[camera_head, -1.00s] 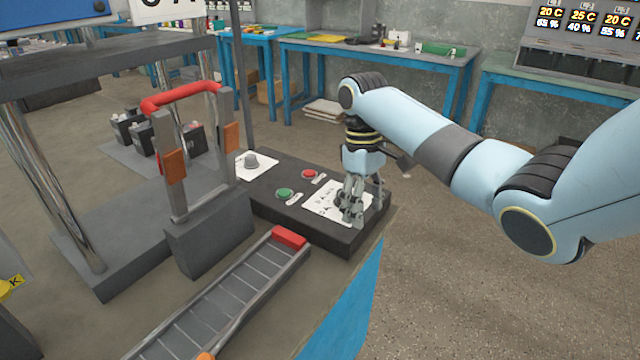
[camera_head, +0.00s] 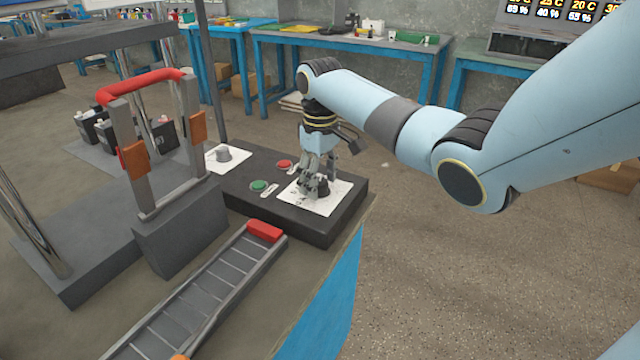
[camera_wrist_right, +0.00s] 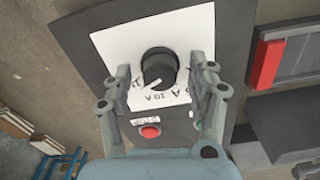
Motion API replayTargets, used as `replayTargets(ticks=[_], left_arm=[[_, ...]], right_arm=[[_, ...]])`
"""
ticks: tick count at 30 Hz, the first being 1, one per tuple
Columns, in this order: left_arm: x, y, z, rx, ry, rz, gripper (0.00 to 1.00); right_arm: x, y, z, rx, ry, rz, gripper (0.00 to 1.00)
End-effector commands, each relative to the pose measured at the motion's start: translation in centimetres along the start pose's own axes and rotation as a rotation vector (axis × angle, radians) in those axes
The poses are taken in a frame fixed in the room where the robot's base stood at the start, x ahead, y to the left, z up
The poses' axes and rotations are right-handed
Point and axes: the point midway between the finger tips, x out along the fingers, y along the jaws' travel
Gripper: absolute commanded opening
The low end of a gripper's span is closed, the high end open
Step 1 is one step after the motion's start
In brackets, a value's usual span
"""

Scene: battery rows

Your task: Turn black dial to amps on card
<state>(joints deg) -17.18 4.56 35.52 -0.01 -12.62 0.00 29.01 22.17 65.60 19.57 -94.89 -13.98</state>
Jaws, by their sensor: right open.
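The black dial (camera_wrist_right: 159,67) sits on a white label plate (camera_wrist_right: 112,48) in the right wrist view, with a white pointer mark at its lower left. Markings around it include "10 A"; others are partly hidden by the fingers. My right gripper (camera_wrist_right: 162,85) is open, with one finger on each side of the dial; I cannot tell whether they touch it. In the head view my right gripper (camera_head: 314,190) points down over the white plate (camera_head: 327,204) on the dark control box (camera_head: 335,228) and hides much of the dial. My left gripper is not in view.
A green button (camera_head: 259,186) and a red button (camera_head: 284,165) lie left of the plate. A grey knob (camera_head: 223,154) sits on another white plate. A red-handled frame (camera_head: 140,84) and a slatted rail (camera_head: 205,295) stand at left.

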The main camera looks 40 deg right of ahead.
Motion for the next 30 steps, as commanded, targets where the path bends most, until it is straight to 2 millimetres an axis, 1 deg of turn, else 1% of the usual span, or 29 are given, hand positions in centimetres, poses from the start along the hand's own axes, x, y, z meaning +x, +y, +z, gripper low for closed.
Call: replayTargets(ticks=[3,10,11,23,24,30], left_arm=[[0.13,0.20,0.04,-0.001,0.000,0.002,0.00],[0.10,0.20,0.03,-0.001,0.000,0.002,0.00],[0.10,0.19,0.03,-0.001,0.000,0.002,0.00],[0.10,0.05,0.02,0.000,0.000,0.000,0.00],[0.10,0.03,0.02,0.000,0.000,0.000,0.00],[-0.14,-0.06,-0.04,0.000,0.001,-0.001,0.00]], right_arm=[[0.62,0.00,0.03,0.000,-0.001,0.000,0.59],[0.64,0.00,0.02,0.000,0.000,0.000,0.59],[0.65,0.00,0.02,-0.001,0.000,0.000,0.58],[0.63,0.00,0.02,0.000,0.000,0.000,0.05],[0.63,0.00,0.03,0.000,0.000,0.000,0.04],[0.55,-0.01,0.02,-0.018,0.000,0.000,0.04]])
